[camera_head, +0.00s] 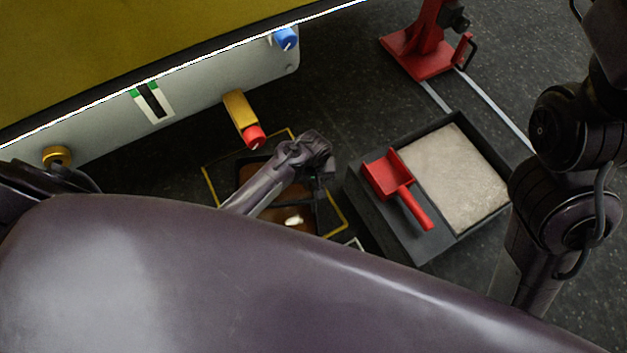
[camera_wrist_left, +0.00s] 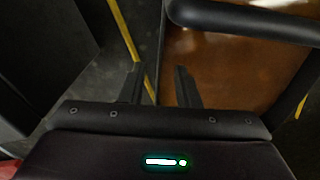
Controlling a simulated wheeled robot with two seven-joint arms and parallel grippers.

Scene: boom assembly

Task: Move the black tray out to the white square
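The black tray (camera_head: 318,216), with a shiny brown surface inside, lies on the floor within a yellow outline; my arm and body partly cover it. In the left wrist view its dark rim (camera_wrist_left: 158,45) runs between my fingers. My left gripper (camera_head: 322,181) is at the tray's right side. Its fingers (camera_wrist_left: 159,86) are apart, one over the floor outside the rim and one over the brown inside; I see no grip on the rim. Only a corner of the white square (camera_head: 355,243) shows, right of the tray; my body hides the rest. My right gripper is out of view.
A dark box with pale granular fill (camera_head: 455,180) and a red scoop (camera_head: 400,188) stands close right of the tray. A yellow pipe with a red end (camera_head: 243,120) hangs from the grey machine behind it. A red stand (camera_head: 417,50) is further back.

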